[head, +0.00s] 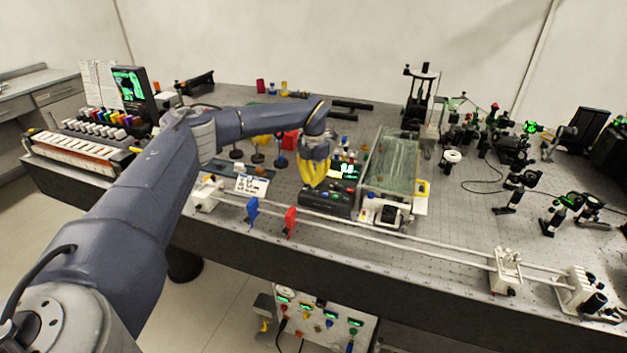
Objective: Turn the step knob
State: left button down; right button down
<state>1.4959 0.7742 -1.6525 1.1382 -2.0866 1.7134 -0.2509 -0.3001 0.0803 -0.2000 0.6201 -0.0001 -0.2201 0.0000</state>
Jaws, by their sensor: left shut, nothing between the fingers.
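My left gripper (313,182), with yellow fingers, points down and is shut and empty. It is at the black control box (338,203) near the front of the bench, over the box's left part. The box has small coloured buttons on top and a green lit display (347,170) behind it. I cannot pick out the step knob; it may be hidden by the fingers or too small to tell. Whether the fingertips touch the box is not clear. My right gripper is not in view.
A glass-topped case (392,160) stands close on the right, with a white device (386,211) in front. A long rail (400,237) with blue (252,213) and red (290,222) clips runs along the front edge. Optics mounts crowd the right.

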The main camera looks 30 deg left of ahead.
pick_arm(q)
jog(key=shift+m, duration=0.6)
jog(key=c, duration=2.1)
grip_release()
jog(key=shift+c, duration=0.2)
jog(key=o, duration=0.8)
